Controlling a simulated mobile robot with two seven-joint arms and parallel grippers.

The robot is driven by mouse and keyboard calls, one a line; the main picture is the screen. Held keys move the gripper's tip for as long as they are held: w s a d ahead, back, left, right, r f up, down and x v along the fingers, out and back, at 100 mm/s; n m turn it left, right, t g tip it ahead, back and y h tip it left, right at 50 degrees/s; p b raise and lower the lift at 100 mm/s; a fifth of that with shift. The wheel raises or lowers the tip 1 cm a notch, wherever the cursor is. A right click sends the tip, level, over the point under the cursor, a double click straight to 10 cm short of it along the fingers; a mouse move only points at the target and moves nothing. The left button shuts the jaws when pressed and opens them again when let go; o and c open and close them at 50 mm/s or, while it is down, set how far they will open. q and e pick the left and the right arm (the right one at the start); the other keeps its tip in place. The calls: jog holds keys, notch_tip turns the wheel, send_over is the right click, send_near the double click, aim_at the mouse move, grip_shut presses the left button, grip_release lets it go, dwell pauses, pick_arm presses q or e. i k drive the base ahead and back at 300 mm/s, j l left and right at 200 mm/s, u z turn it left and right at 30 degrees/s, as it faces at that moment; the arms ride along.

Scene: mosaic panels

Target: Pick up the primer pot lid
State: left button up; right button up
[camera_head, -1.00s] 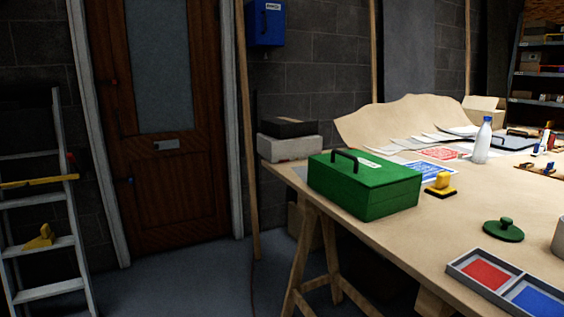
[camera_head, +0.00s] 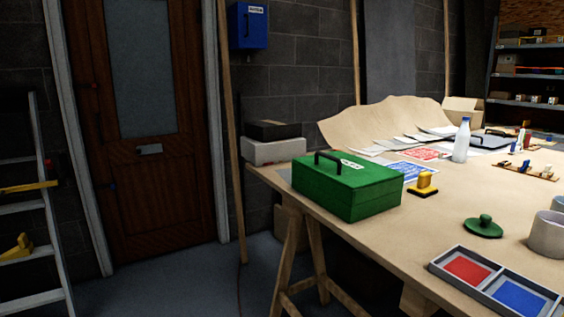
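A round green lid with a knob (camera_head: 483,227) lies flat on the wooden table (camera_head: 330,212), towards the right of the view. A grey-white pot (camera_head: 547,234) stands to its right, partly cut off by the picture edge. Part of another pot, bluish at the rim (camera_head: 558,203), shows behind it. I cannot tell which pot the lid belongs to. Neither of my grippers is in view.
A green box with a black handle (camera_head: 346,185) stands near the table's left edge. A yellow-handled block (camera_head: 424,184) and a white bottle (camera_head: 462,140) are behind the lid. A divided tray with red and blue (camera_head: 440,266) lies in front. A stepladder (camera_head: 40,180) stands left.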

aim_at(484, 227)
jog(key=z, duration=1.6)
